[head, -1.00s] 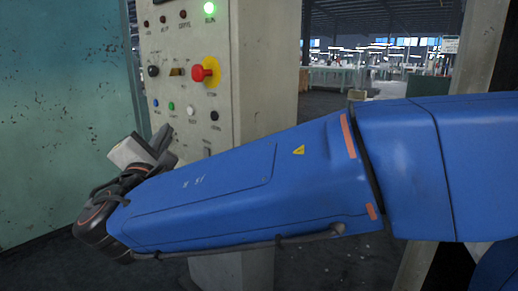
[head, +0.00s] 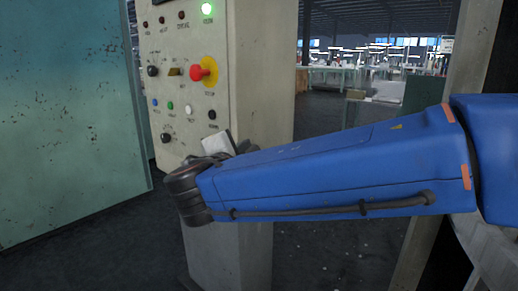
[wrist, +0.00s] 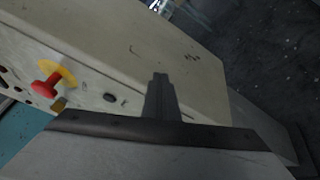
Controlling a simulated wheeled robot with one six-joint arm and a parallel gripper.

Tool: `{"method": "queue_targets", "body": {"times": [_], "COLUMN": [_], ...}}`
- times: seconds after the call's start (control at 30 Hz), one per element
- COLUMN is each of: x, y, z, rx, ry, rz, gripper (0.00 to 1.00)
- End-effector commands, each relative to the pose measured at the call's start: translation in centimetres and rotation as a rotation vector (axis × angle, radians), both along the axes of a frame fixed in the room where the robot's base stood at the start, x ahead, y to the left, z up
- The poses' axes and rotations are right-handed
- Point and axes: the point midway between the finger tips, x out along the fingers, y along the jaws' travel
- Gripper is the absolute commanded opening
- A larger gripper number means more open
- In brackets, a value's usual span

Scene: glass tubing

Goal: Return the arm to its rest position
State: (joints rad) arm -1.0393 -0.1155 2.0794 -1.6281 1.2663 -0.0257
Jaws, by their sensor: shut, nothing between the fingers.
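My blue arm reaches in from the right in the head view, its dark wrist in front of the control pillar (head: 262,100). The pale body of my gripper shows just above the wrist, while its fingers are hidden or too small to tell there. In the wrist view my gripper (wrist: 160,80) shows as two dark fingers together, shut and empty. The beige pillar face lies beyond the fingertips; I cannot tell the exact gap.
A worn teal panel (head: 65,110) stands at the left. Dark floor (head: 325,250) lies below the arm, and a workshop with tables opens behind.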

Motion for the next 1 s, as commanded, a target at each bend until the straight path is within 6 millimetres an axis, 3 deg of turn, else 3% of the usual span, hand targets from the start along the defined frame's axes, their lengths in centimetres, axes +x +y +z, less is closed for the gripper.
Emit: {"method": "queue_targets", "body": {"times": [0.03, 0.2, 0.5, 0.7, 1.0], "x": [0.4, 0.2, -3.8, -8.0, -15.0], "y": [-3.0, -11.5, -23.5, -29.0, -33.5], "z": [-0.7, -4.0, -10.0, -13.8, -18.8], "rx": [0.032, 0.156, 0.416, 0.617, 0.957], "ry": [0.036, 0.163, 0.344, 0.435, 0.519], "rz": [-0.048, -0.192, -0.432, -0.577, -0.771], "gripper": [0.00, 0.00, 0.00, 0.00, 0.00]}}
